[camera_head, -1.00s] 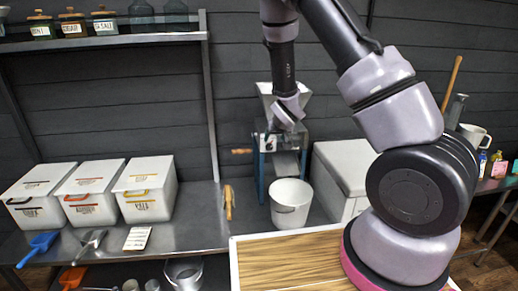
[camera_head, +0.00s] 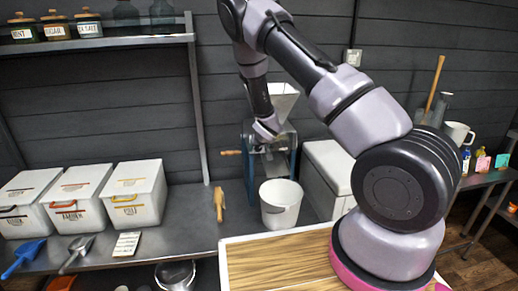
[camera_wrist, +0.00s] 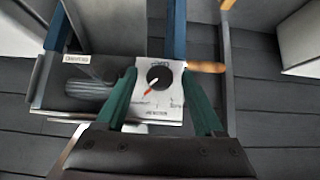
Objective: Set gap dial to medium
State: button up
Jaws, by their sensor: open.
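The gap dial is a round black knob (camera_wrist: 160,77) with a red pointer on a white label plate (camera_wrist: 148,104) in the wrist view. Its pointer aims at the lower left in that view, towards small lettering that I cannot read surely. My gripper (camera_wrist: 160,84) is open, its green fingers on either side of the dial; I cannot tell whether they touch it. In the head view my gripper (camera_head: 268,129) is at the front of the grain mill, below its hopper (camera_head: 284,98), and hides the dial there.
A white bucket (camera_head: 281,207) stands below the mill on the metal bench. A wooden handle (camera_wrist: 206,67) sticks out beside the dial plate. A white box (camera_head: 330,172) is right of the mill. Three lidded bins (camera_head: 136,195) stand at left. A wood-topped surface (camera_head: 280,262) lies in front.

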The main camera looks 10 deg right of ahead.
grip_shut()
jog(key=shift+a, duration=0.1)
jog(key=n+h, duration=0.1)
jog(key=h, duration=0.2)
jog(key=shift+a+n, duration=0.3)
jog(key=shift+n, duration=0.1)
jog(key=shift+a+f+n+t+h, duration=0.15)
jog(key=shift+n+t+h, duration=0.25)
jog(key=shift+n+h, duration=1)
jog(key=shift+m+h, duration=0.3)
jog(key=shift+h, duration=0.2)
grip_release()
